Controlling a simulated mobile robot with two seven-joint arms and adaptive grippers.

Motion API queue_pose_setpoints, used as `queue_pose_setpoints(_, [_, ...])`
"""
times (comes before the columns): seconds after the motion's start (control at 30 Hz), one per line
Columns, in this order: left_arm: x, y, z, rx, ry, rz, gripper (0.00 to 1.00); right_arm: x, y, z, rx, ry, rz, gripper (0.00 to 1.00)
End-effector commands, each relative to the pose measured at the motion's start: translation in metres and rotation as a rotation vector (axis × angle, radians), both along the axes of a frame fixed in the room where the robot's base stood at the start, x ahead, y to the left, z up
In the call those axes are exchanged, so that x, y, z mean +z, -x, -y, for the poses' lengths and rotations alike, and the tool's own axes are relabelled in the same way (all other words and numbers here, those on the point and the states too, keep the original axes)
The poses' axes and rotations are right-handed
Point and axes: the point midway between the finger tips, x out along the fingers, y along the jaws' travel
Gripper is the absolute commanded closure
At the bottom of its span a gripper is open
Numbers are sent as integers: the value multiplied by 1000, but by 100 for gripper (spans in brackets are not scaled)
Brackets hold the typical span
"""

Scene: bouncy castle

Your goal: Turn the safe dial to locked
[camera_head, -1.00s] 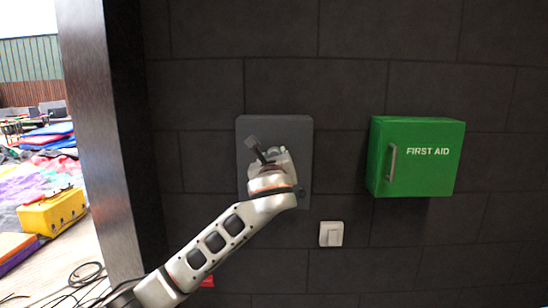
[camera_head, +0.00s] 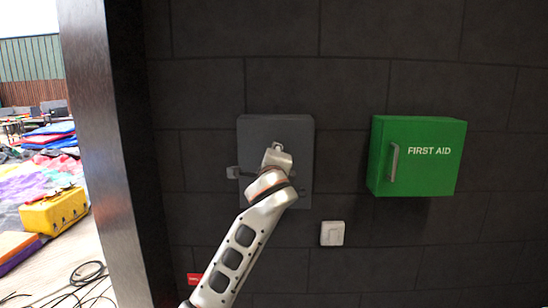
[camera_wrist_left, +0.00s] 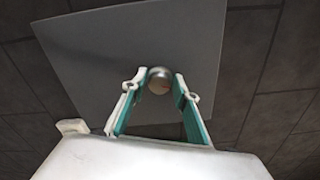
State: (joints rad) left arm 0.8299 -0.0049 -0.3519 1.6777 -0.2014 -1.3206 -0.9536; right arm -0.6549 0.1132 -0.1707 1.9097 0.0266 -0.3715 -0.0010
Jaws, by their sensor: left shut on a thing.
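The safe (camera_head: 298,130) is a dark grey square box on the black block wall, left of centre in the head view. Its flat grey front (camera_wrist_left: 105,55) fills much of the left wrist view. The dial (camera_wrist_left: 159,80) is a small round metallic knob on that front. My left gripper (camera_head: 277,148) is at the safe front, with its fingertips on both sides of the dial, shut on it. In the head view my gripper and wrist hide the dial, so its setting cannot be read. My right gripper is not in view.
A green first aid box (camera_head: 417,156) hangs on the wall to the right. A white switch (camera_head: 332,233) is below, between it and the safe. A dark pillar (camera_head: 112,150) stands at left, with mats and a yellow case (camera_head: 54,212) beyond.

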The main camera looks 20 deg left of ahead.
Motion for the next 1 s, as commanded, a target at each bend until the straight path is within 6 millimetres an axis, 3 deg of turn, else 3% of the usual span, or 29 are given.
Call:
queue_pose_setpoints(0.4, [-1, 0, 0, 0, 254, 72, 92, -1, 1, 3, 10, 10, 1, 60])
queue_pose_setpoints(1.0, [-1, 0, 0, 0, 322, 94, 92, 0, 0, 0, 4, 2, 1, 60])
